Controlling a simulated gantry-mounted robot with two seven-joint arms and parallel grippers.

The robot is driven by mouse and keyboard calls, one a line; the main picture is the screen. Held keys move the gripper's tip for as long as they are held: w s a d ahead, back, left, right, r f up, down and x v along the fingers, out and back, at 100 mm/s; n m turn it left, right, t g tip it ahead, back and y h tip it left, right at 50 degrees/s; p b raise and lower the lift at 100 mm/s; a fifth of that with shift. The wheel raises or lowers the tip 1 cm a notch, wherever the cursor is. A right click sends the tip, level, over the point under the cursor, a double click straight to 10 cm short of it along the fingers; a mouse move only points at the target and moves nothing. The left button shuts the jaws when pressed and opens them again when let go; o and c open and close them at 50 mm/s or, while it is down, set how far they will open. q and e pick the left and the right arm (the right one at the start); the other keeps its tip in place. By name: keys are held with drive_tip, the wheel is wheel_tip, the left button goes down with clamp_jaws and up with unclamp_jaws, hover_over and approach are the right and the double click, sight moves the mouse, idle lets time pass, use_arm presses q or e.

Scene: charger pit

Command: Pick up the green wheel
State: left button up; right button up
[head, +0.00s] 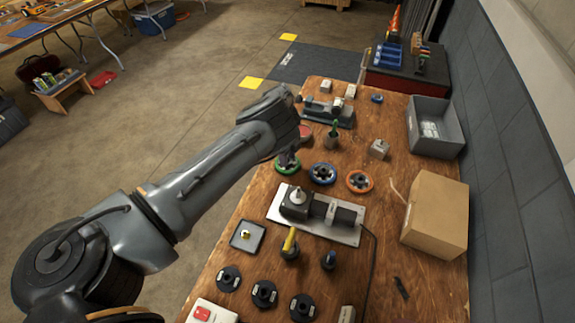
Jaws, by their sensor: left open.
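The green wheel (280,170), a green ring with a dark middle, lies flat on the wooden workbench (232,215), at the left end of a row of wheels. My left gripper (287,158) is open and points down at the wheel. Its fingers cover the wheel's far and middle part. I cannot tell whether they touch it. My right gripper is out of view.
A blue wheel (322,174) and an orange wheel (359,182) lie right of the green one. A motor on a metal plate (345,236) sits nearer. A cardboard box (437,215) and grey bin (446,147) are at right.

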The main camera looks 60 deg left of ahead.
use_arm(q)
drive_tip(key=shift+f, duration=0.7)
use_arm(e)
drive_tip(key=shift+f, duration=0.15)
use_arm(q)
clamp_jaws()
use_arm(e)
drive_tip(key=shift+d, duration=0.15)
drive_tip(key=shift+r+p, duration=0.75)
use_arm(q)
wheel_tip(320, 180, up, 10)
